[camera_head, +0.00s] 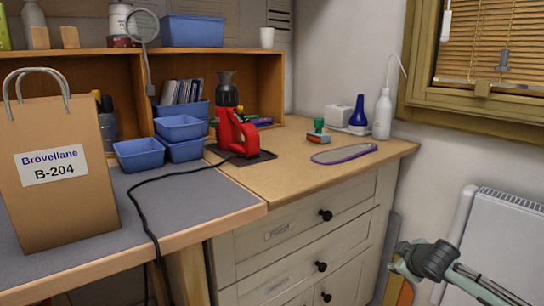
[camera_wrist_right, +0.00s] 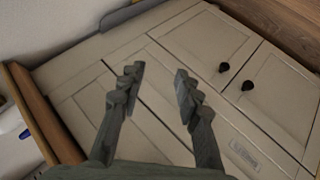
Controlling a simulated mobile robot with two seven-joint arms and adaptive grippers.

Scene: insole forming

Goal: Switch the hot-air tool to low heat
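The red hot-air tool (camera_head: 228,128) with a dark nozzle pointing up stands on a dark pad (camera_head: 240,155) on the wooden counter in the head view. A black cord (camera_head: 142,208) runs from it over the grey mat and down the front edge. Its heat switch is too small to make out. My right gripper (camera_head: 397,263) is low at the right, beside the drawer cabinet and well away from the tool. In the right wrist view, its two fingers (camera_wrist_right: 157,88) are apart with nothing between them, facing the cabinet front. My left gripper is not in view.
A paper bag (camera_head: 62,165) stands at the left, near blue bins (camera_head: 181,128). A purple-edged insole (camera_head: 344,153), a small brush-like tool (camera_head: 318,131) and a white bottle (camera_head: 383,114) are on the right counter. A drawer cabinet (camera_head: 292,238) and white radiator (camera_head: 508,235) flank my right arm.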

